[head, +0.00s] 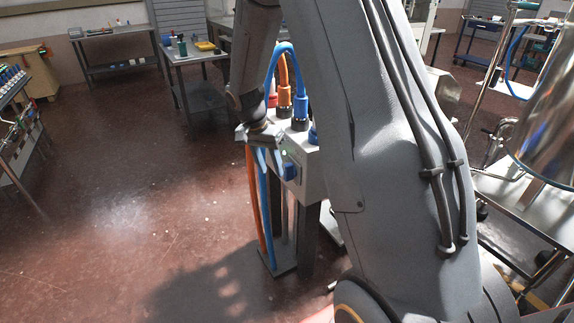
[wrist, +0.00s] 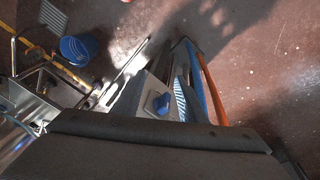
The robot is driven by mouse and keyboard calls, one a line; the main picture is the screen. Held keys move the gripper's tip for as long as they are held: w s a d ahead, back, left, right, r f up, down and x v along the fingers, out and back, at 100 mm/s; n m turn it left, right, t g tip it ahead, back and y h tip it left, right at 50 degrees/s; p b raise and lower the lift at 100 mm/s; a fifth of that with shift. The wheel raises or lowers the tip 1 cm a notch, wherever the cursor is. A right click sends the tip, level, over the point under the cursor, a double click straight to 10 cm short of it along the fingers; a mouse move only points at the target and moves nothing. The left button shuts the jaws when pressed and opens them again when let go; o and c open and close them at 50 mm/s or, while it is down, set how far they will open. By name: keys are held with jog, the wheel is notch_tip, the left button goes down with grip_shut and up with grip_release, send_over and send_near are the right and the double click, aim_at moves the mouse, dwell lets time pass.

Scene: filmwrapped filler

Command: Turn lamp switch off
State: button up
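A pale grey box (head: 312,178) stands on dark posts, with blue and orange cable plugs on top. A small green light (head: 284,152) glows on its front face. Below the light is a blue switch (head: 290,171), which also shows in the wrist view as a blue knob (wrist: 157,103) on the box's face. My gripper (head: 270,164) points down just left of the box's front, beside the switch. Its two pale blue fingers look apart, with nothing seen between them. I cannot tell whether a finger touches the switch. My arm hides part of the box.
Orange and blue cables (head: 256,205) hang down left of the box to its base plate. Metal carts (head: 530,205) stand at the right. A blue bucket (wrist: 78,48) is on the floor in the wrist view. The floor (head: 100,220) at left is clear.

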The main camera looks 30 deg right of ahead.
aim_at(284, 167)
jog(key=w+d+f+m+h+p, duration=0.25)
jog(key=w+d+f+m, duration=0.25)
jog(key=w+d+m, duration=0.4)
jog(key=shift+w+d+f+n+y+p, duration=0.15)
jog(key=shift+d+f+n+p, duration=0.25)
jog(key=shift+f, duration=0.75)
jog(key=shift+w+d+f+n+p, duration=0.2)
jog(key=shift+f+n+p, duration=0.3)
jog(key=shift+f, duration=0.65)
jog(key=shift+w+d+f+n+y+p, duration=0.1)
jog(key=shift+w+d+f+n+p, duration=0.1)
jog(key=shift+f+p, duration=0.7)
jog(key=shift+f+b, duration=0.25)
jog(key=shift+b, duration=0.05)
grip_shut()
